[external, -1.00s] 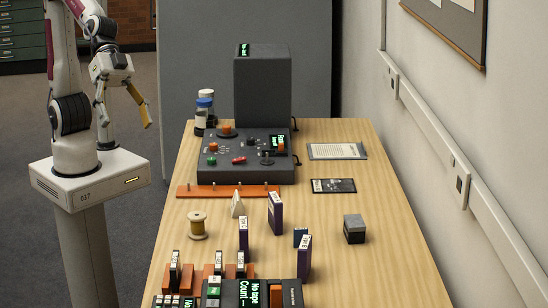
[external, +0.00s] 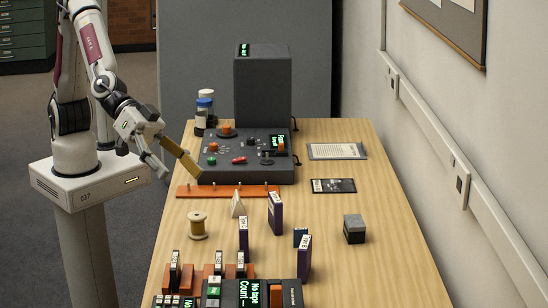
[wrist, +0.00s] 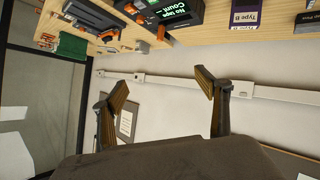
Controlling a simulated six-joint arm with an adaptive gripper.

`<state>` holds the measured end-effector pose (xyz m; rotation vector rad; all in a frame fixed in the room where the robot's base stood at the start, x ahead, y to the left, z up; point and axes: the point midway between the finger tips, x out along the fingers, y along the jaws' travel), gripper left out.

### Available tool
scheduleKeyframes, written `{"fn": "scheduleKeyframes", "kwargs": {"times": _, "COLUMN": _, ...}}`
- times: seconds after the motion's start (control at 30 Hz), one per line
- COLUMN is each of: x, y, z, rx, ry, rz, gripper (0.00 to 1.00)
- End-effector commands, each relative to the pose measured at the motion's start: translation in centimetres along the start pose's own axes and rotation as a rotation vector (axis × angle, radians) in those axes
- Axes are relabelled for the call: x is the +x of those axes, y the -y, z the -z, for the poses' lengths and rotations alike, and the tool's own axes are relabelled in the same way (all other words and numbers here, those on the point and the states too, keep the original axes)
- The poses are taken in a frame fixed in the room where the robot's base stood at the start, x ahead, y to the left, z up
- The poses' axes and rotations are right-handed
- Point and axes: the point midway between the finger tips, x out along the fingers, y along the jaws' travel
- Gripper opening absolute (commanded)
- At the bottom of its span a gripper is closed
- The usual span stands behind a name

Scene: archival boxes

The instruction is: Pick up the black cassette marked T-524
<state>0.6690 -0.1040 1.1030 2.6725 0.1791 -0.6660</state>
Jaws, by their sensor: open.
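Several dark upright cassettes with white end labels (external: 175,269) stand by the orange racks (external: 205,272) at the near left of the table. Their markings are too small to read, so I cannot tell which one is T-524. My gripper (external: 181,172) is open and empty, off the table's left edge beside the grey control console. In the wrist view my gripper's two fingers (wrist: 160,90) are spread apart with only wall and rail between them.
A console (external: 250,155) with a tall grey housing stands at the back. Purple boxes (external: 275,214), a spool (external: 197,225), a white wedge (external: 237,204) and a grey block (external: 354,229) stand mid-table. A black tape counter (external: 262,292) is at the front.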

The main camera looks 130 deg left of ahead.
Motion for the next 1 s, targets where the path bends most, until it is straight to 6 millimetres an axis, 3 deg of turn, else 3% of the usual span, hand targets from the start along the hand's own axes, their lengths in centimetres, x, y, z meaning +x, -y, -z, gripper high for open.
{"fn": "scheduleKeyframes", "kwargs": {"times": 0.2, "x": 4.0, "y": 1.3, "z": -1.7, "rx": -0.018, "ry": -0.051, "rz": 0.099, "gripper": 0.74}}
{"fn": "scheduleKeyframes", "kwargs": {"times": 0.5, "x": 8.2, "y": 4.2, "z": -4.8, "rx": -0.025, "ry": -0.119, "rz": 0.261, "gripper": 0.74}}
{"fn": "scheduleKeyframes", "kwargs": {"times": 0.73, "x": 10.3, "y": 7.0, "z": -8.0, "rx": -0.01, "ry": -0.163, "rz": 0.402, "gripper": 0.74}}
{"fn": "scheduleKeyframes", "kwargs": {"times": 1.0, "x": 11.4, "y": 10.2, "z": -11.8, "rx": 0.025, "ry": -0.205, "rz": 0.564, "gripper": 0.74}}
